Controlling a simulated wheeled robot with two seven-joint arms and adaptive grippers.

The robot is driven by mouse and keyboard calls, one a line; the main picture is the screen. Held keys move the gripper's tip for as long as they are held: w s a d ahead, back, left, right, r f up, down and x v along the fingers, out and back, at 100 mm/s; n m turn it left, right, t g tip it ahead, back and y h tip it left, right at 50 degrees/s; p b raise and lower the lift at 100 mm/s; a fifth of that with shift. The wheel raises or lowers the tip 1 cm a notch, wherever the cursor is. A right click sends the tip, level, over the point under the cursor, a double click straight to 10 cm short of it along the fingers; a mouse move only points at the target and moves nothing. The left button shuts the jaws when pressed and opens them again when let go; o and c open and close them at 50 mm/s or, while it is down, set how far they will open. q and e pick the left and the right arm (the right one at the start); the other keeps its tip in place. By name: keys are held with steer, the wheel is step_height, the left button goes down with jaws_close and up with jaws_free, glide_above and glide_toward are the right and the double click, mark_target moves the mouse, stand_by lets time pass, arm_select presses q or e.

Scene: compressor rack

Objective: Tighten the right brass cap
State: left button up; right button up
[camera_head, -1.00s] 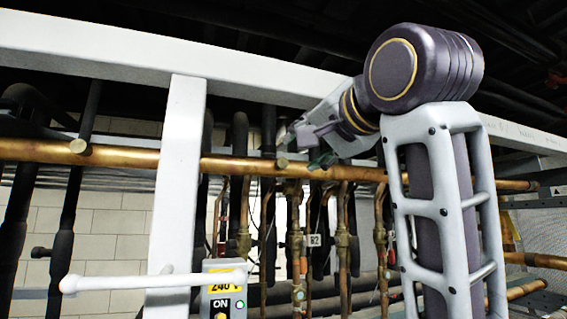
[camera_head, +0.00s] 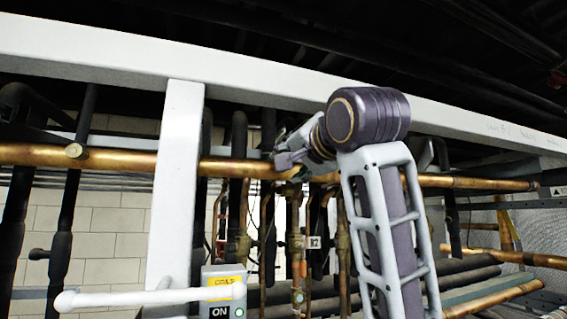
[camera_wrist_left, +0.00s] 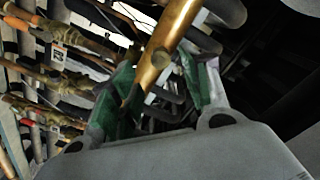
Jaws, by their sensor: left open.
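The horizontal brass pipe (camera_head: 120,158) crosses the head view. A left round brass cap (camera_head: 75,151) sits on it at the left. The right brass cap (camera_wrist_left: 161,58) shows in the left wrist view, on the pipe between my green fingertips. In the head view my gripper hides it. My left gripper (camera_head: 288,166) is at the pipe, right of the white upright. In the left wrist view my left gripper (camera_wrist_left: 166,82) is open, with one finger on each side of the cap; I cannot tell whether they touch it. My right gripper is not in view.
A white upright post (camera_head: 178,185) and a long white beam (camera_head: 250,75) frame the rack. A control box (camera_head: 224,290) marked ON and a white bar (camera_head: 150,297) stand low in front. Several vertical copper pipes with valves (camera_head: 297,262) hang behind the brass pipe.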

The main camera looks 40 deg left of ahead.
arm_select(q)
steer(key=shift+p+x, duration=0.8)
steer(key=shift+x, duration=2.15)
jaws_close()
steer(key=shift+m, duration=0.3)
